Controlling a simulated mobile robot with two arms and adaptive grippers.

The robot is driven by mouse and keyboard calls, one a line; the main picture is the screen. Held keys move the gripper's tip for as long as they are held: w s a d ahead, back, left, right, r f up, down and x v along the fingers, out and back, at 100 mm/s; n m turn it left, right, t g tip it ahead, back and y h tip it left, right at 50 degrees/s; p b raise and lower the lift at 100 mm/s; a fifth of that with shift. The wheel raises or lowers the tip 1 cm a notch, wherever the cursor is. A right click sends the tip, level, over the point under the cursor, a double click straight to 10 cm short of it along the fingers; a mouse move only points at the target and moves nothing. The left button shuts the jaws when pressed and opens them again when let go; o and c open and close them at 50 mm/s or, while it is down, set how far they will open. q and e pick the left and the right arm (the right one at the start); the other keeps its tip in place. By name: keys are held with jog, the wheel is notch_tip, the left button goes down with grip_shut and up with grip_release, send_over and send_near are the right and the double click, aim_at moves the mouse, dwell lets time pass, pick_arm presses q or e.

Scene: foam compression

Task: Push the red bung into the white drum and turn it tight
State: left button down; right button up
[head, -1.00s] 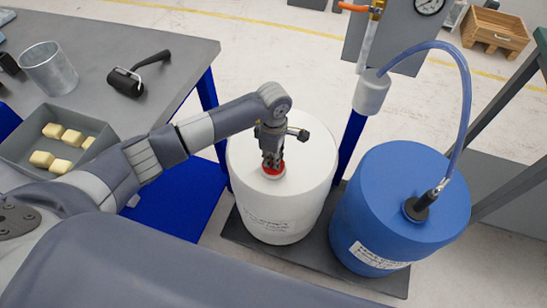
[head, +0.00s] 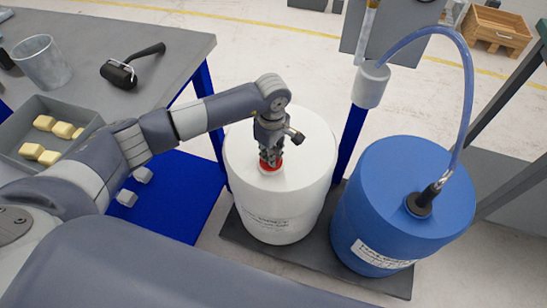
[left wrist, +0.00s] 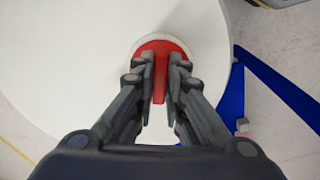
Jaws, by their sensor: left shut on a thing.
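The white drum (head: 290,205) stands upright on a dark platform, with a printed label low on its side. In the left wrist view the red bung (left wrist: 160,62) shows between the two fingers, sitting inside the white ring. How deep it sits is hard to tell. My right gripper is not in view.

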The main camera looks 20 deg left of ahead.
pick_arm(q)
jog(key=shift+s+d+m+b, duration=0.2)
jog(key=shift+d+m+b, duration=0.15)
jog(key=shift+m, duration=0.25)
jog(key=shift+d+m+b, duration=0.1)
jog(key=shift+m+b, duration=0.2)
jog(key=shift+m, duration=0.2)
jog(key=shift+s+d+r, duration=0.1)
jog(key=shift+r, duration=0.15)
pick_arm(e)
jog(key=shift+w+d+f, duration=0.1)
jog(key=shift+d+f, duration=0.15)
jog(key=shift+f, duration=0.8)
pick_arm(q)
jog(key=shift+d+r+m+b, duration=0.1)
jog(key=shift+d+m+b, duration=0.1)
jog(key=shift+m+b, duration=0.3)
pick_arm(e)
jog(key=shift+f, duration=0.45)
pick_arm(q)
jog(key=c, duration=1.6)
grip_release()
jog(key=shift+a, duration=0.25)
